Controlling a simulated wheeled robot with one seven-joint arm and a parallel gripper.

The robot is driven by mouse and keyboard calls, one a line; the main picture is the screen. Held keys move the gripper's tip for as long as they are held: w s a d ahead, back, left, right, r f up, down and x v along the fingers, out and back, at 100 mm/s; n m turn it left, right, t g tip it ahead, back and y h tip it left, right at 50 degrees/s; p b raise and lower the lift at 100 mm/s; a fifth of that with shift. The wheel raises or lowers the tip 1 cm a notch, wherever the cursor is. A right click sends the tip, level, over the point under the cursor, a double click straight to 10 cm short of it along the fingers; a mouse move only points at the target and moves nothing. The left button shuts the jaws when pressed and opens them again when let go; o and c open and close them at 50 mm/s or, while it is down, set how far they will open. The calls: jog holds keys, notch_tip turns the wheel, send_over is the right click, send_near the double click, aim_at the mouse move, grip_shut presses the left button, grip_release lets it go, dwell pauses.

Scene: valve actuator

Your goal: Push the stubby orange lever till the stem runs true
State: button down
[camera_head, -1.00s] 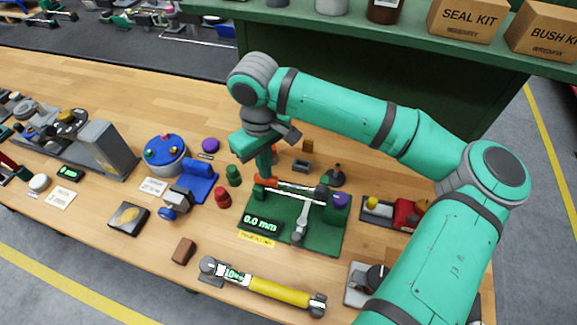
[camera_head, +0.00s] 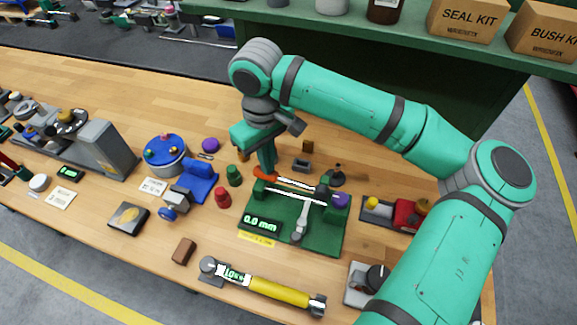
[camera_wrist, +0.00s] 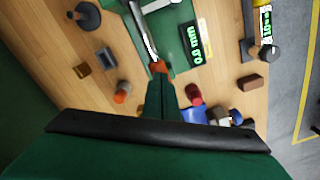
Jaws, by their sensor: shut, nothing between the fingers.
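The stubby orange lever (camera_head: 266,173) sits at the far left corner of the green fixture plate (camera_head: 318,240), at one end of a thin bright stem (camera_head: 297,184). It also shows in the wrist view (camera_wrist: 162,68), just past my fingertips. My gripper (camera_head: 267,167) is shut and empty, pointing down, with its tips right at the lever; they look to be touching, but exact contact is hard to tell. The fixture's display (camera_head: 261,224) reads 0.0 mm. A grey dial-like arm (camera_head: 301,222) lies across the plate.
A red cylinder (camera_head: 223,198) and a green one (camera_head: 234,176) stand left of the fixture. A blue-based block (camera_head: 200,185) is further left. A yellow-handled torque wrench (camera_head: 275,291) lies in front. The green shelf (camera_head: 400,45) stands behind.

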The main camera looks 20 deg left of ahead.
notch_tip(320, 180, up, 7)
jog(key=d, duration=0.2)
jog(key=shift+f, duration=0.15)
dwell(0.8)
dwell(0.4)
notch_tip(320, 180, up, 5)
dwell(0.6)
jog(key=shift+a, duration=0.1)
dwell(0.3)
